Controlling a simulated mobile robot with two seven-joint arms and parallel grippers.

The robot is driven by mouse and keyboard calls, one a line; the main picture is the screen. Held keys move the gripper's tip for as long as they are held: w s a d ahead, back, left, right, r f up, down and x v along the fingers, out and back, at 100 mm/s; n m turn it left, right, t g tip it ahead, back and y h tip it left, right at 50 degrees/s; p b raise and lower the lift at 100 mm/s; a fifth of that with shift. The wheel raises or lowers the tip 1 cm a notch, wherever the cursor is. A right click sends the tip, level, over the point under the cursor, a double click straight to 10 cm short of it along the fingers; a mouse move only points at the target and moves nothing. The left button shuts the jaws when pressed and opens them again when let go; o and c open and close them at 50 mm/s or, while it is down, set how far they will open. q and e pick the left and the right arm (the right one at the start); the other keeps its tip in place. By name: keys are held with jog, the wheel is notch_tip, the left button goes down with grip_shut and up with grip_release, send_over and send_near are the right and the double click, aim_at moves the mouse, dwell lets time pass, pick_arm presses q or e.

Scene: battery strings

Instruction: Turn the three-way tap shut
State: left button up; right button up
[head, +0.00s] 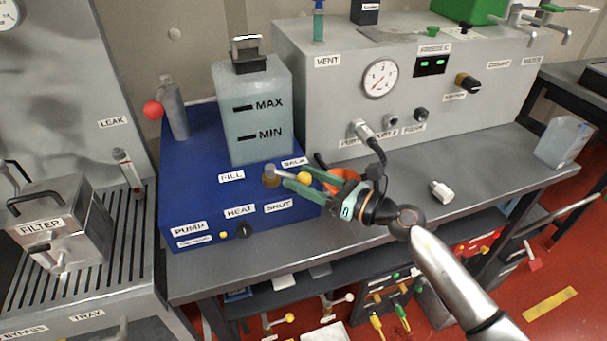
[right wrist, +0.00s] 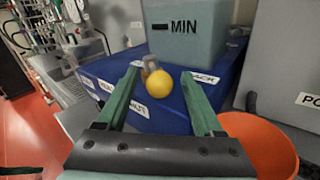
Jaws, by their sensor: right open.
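The three-way tap (head: 270,176) sits on top of the blue unit, a small brass-coloured body with a lever ending in a yellow ball knob (head: 305,178). The knob lies to the right of the body, towards my right gripper. Labels FILL (head: 231,177), BACK (head: 294,162) and SHUT (head: 278,205) surround the tap. My right gripper (head: 294,177) is open, its green fingers reaching in from the right. In the right wrist view, the yellow knob (right wrist: 160,85) appears between the open fingers, with a visible gap on each side. My left gripper is out of view.
A translucent tank (head: 254,145) marked MAX and MIN stands on the blue unit (head: 190,215), close behind the tap. An orange container (right wrist: 262,135) is beside the right finger. A grey console (head: 330,110) with a gauge stands behind; a white fitting (head: 442,191) lies on the bench.

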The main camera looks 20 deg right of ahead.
jog(key=shift+w+a, duration=0.15)
jog(key=shift+a, duration=0.05)
grip_shut()
dwell(0.5)
dwell(0.9)
